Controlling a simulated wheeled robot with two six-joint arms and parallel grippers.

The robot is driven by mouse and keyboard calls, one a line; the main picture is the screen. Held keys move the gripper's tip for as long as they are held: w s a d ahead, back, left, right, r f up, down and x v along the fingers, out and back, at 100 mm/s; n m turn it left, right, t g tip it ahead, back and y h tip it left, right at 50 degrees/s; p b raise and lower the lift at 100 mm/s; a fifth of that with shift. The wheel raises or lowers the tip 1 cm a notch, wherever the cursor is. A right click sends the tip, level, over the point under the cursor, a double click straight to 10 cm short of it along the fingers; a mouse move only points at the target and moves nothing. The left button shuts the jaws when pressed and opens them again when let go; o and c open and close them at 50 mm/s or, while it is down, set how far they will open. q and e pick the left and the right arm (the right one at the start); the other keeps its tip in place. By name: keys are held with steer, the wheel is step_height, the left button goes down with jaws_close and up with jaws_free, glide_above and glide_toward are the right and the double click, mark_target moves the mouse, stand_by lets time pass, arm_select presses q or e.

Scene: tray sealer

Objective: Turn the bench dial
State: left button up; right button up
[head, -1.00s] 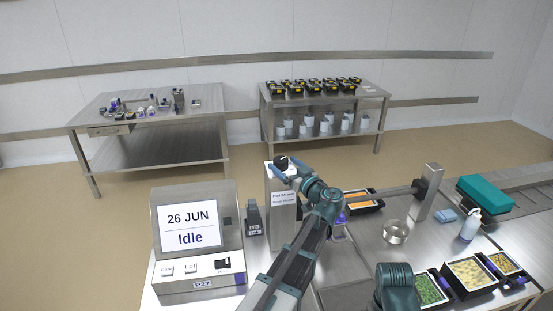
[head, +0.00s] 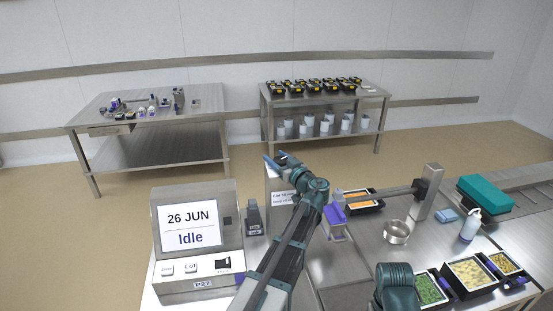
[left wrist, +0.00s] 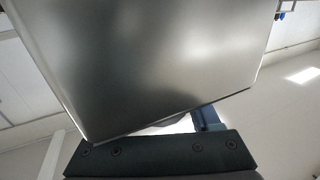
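The bench dial's stand is a steel box (head: 272,184) with a printed label (head: 284,198), left of centre in the head view. A black knob showed on its top earlier; now my left gripper (head: 277,160) is at the top of the box and I cannot make the knob out clearly. The blue fingertips are small here, and whether they touch anything is not clear. In the left wrist view a large bare metal face (left wrist: 150,65) fills the middle, close to the gripper, and one blue finger shows partly behind it. My right gripper is out of view.
A console (head: 196,240) reading "26 JUN Idle" stands left of the box, with a small dark device (head: 253,215) between. A purple-topped item (head: 335,222), a steel bowl (head: 396,232), food trays (head: 470,273) and a spray bottle (head: 470,226) are to the right.

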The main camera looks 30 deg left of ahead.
arm_select(q)
steer(key=c, duration=0.7)
steer(key=m+t+h, duration=0.2)
steer(key=shift+d+t, duration=0.1)
steer(key=shift+t, duration=0.2)
steer(key=m+t+h, duration=0.2)
steer(key=m+h, duration=0.1)
steer(key=m+t+h, duration=0.1)
steer(key=t+h, duration=0.1)
steer(key=shift+w+d+m, duration=0.3)
steer(key=shift+w+d, duration=0.05)
steer(key=shift+w, duration=0.05)
steer(key=m+h, duration=0.1)
steer(key=h, duration=0.1)
steer(key=m+t+h, duration=0.1)
steer(key=m+h, duration=0.1)
steer(key=h, duration=0.1)
steer(key=shift+w+d+t, duration=0.2)
steer(key=shift+d+t, duration=0.1)
steer(key=shift+d, duration=0.1)
steer(key=shift+d+m+h, duration=0.15)
steer(key=shift+m+h, duration=0.35)
steer(key=shift+h, duration=0.3)
steer(key=shift+d+m+h, duration=0.15)
steer(key=shift+m+h, duration=0.35)
steer(key=shift+h, duration=0.6)
